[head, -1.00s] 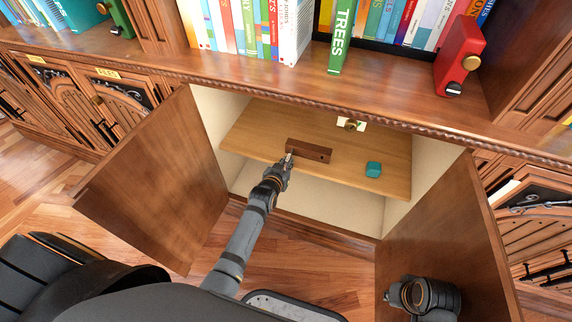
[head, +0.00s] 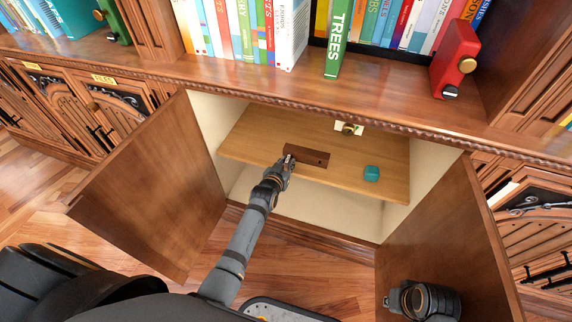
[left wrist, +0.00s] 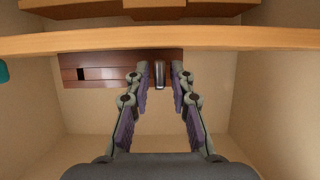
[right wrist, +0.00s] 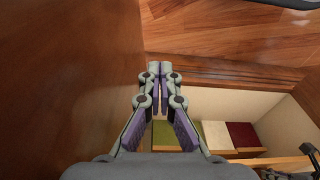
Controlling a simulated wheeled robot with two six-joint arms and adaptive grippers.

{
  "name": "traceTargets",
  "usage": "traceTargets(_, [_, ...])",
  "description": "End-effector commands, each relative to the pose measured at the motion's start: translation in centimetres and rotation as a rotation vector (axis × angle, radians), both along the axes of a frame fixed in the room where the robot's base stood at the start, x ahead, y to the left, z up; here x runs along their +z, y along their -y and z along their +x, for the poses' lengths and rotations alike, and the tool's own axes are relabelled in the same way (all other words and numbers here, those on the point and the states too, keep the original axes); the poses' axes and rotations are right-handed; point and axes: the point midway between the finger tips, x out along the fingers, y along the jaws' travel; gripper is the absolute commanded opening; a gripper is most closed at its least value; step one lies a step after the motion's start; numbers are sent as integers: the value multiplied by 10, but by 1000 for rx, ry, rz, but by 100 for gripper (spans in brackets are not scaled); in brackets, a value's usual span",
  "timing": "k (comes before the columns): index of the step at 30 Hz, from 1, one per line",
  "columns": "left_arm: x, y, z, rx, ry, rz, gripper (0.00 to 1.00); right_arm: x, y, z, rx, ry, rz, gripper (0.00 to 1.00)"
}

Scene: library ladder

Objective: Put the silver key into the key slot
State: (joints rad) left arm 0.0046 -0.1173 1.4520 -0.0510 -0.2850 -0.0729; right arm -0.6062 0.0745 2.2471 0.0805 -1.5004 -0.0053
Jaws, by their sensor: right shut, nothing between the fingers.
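A brown block (head: 306,159) with a dark square opening near its right end lies on the cabinet shelf in the head view. It also shows in the left wrist view (left wrist: 110,60), with the opening at left. My left gripper (head: 288,161) is at the block's left end. In the left wrist view a silver, upright piece, apparently the silver key (left wrist: 160,75), stands between the fingertips (left wrist: 161,76), with narrow gaps on both sides. Its lower end and any contact with the block are unclear. My right gripper (right wrist: 160,72) is shut and empty beside the right cabinet door.
Open doors stand at left (head: 150,190) and right (head: 440,240). Books and a red object (head: 457,60) are above.

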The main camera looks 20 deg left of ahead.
Motion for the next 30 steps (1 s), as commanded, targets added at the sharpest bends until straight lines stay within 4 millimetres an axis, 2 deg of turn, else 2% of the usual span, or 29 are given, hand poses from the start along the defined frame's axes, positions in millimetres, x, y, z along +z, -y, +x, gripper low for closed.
traceTargets(2, [0,0,0,0,0,0,37,0,0,0,0,0,0,0])
traceTargets(10, [0,0,-1,0,0,0,37,0,0,0,0,0,0,0])
traceTargets(14, [3,0,-10,1,0,-2,37,0,0,0,0,0,0,0])
traceTargets(24, [33,-3,-81,2,-1,-2,37,0,0,0,0,0,0,0])
traceTargets(30, [44,-4,-107,0,0,-1,37,0,0,0,0,0,0,0])
